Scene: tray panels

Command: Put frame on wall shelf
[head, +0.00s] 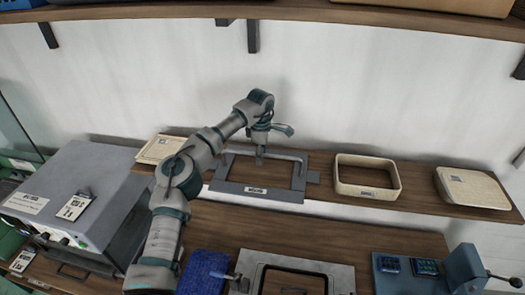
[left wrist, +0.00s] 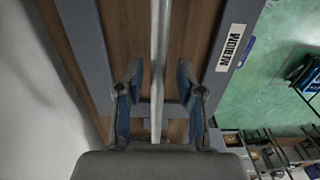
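The grey rectangular frame (head: 230,188), with a white label on its front bar, lies on the wooden wall shelf (head: 415,190). My left gripper (head: 260,158) is above the frame's rear side, pointing down. In the left wrist view, its two blue-padded fingers (left wrist: 159,80) are apart, on either side of a thin pale bar, with a visible gap on both sides. The frame's labelled bar (left wrist: 228,45) shows to the right of the fingers there. My right gripper is not in view.
A cream open tray (head: 367,192) and a cream lidded one (head: 472,187) stand right of the frame. A cream panel (head: 160,149) lies at left. Below are a grey machine (head: 65,185), a blue cloth (head: 204,270), a metal fixture (head: 342,275) and a blue device (head: 430,270).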

